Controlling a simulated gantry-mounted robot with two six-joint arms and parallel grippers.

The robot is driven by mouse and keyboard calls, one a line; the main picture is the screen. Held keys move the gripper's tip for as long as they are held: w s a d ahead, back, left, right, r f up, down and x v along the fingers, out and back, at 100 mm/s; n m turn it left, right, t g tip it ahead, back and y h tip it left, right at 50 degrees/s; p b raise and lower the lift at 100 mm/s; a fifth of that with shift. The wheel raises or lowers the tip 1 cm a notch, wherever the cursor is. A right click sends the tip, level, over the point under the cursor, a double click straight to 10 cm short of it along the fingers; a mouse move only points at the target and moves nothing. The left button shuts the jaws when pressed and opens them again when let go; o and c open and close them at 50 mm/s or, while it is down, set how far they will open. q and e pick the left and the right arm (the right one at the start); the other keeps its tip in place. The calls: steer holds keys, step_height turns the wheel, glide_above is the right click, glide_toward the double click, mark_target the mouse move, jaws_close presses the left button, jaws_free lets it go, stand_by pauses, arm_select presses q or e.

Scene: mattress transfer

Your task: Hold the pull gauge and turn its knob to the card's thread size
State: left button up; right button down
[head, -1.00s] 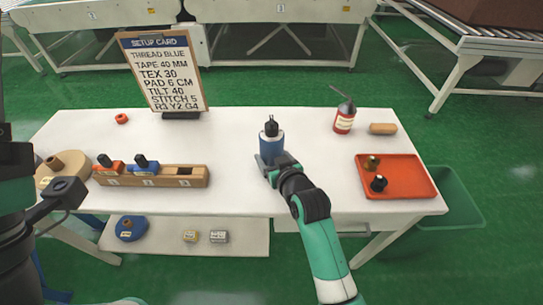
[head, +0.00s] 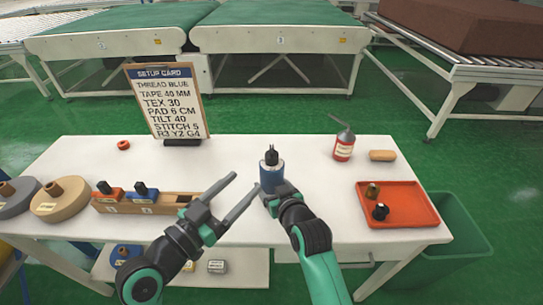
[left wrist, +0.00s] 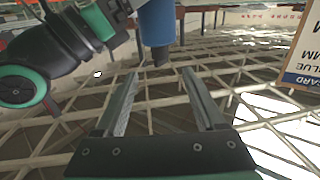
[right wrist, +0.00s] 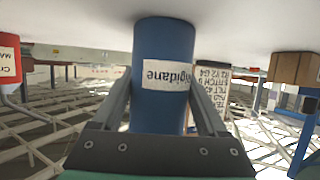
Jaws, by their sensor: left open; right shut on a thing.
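The blue pull gauge (head: 271,176) stands upright near the middle of the table, with a dark, pronged top part (head: 271,156). My right gripper (head: 272,193) is shut around its blue body, which shows a white label in the right wrist view (right wrist: 163,40). I cannot tell if its base touches the table. My left gripper (head: 247,180) is open and empty, just left of the gauge. In the left wrist view the gauge (left wrist: 156,22) appears beyond the open fingers. The setup card (head: 168,102) stands at the back left and reads TEX 30. No dial marks are readable.
Flat discs (head: 60,206) lie at the left end. A red oil can (head: 344,147), a tan cylinder (head: 382,155) and an orange tray (head: 410,215) with two small knobs are right.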

mark_target(268, 160)
arm_select(q)
steer(key=x, duration=1.2)
steer(key=shift+r, duration=0.1)
jaws_close()
